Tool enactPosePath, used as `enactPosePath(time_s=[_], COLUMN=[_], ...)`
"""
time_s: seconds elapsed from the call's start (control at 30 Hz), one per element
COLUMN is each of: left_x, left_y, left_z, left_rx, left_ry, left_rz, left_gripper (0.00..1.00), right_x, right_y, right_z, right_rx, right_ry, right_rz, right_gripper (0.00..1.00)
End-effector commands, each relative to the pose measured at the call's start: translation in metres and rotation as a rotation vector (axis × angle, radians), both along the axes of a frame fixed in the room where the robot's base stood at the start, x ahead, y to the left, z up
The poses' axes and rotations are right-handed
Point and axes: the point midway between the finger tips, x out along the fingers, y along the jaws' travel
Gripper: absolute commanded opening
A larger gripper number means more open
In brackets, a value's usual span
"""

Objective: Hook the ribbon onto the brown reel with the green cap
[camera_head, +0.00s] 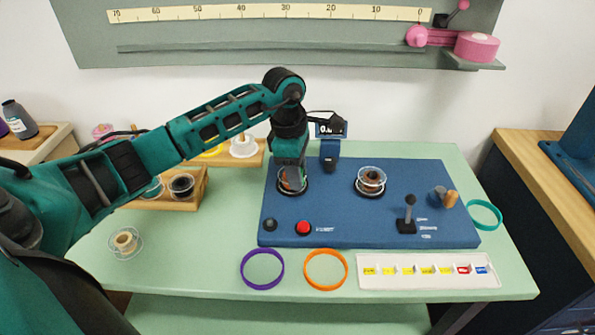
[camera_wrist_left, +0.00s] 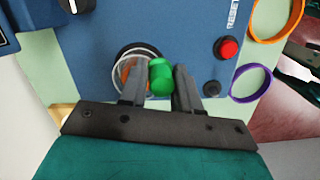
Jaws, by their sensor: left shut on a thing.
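My left gripper (camera_head: 290,174) points down over the left spindle of the blue machine (camera_head: 330,222). In the left wrist view its two fingers (camera_wrist_left: 159,80) are closed around a green cap (camera_wrist_left: 161,76). A reel with clear flanges and a brown core (camera_wrist_left: 133,73) sits just behind the cap. In the head view this reel (camera_head: 284,184) is partly covered by the gripper. A second clear-flanged reel with a brown core (camera_head: 371,181) sits on the right spindle. I cannot make out a ribbon strand between the reels. My right gripper is in neither view.
A small display (camera_head: 331,129) stands behind the machine. A black lever (camera_head: 407,214) and a red button (camera_head: 303,227) rise from it. Purple (camera_head: 262,287) and orange (camera_head: 325,288) rings and a swatch tray (camera_head: 429,283) lie in front. A wooden rack (camera_head: 196,193) stands left.

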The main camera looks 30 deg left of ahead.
Motion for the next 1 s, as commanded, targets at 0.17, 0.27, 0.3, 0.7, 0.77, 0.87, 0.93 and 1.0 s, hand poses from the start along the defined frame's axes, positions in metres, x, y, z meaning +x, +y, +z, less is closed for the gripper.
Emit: enactPosePath(time_s=[0.17,0.27,0.3,0.7,0.77,0.87,0.93,1.0], left_x=[-0.001,-0.001,-0.001,0.0,0.0,0.0,0.0,0.0], left_y=[0.007,0.007,0.008,0.008,0.008,0.007,0.006,0.005], left_z=[-0.003,-0.003,-0.003,0.021,0.026,0.034,0.04,0.045], left_rx=[0.016,0.017,0.017,0.017,0.017,0.014,0.013,0.011], left_ry=[0.006,0.007,0.007,0.002,0.002,0.0,0.0,-0.001], left_rz=[0.012,0.013,0.013,0.015,0.015,0.012,0.011,0.01], left_gripper=[0.0,0.0,0.0,0.0,0.0,0.0,0.0,0.0], right_x=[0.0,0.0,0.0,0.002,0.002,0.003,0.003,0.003], right_y=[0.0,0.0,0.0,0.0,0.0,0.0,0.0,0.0], right_z=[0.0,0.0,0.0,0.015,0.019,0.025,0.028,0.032], right_rx=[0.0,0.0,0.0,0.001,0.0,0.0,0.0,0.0], right_ry=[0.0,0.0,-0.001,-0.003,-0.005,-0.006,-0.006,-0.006], right_rz=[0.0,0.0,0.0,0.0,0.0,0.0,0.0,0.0], right_gripper=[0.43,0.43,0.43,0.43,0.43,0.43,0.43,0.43])
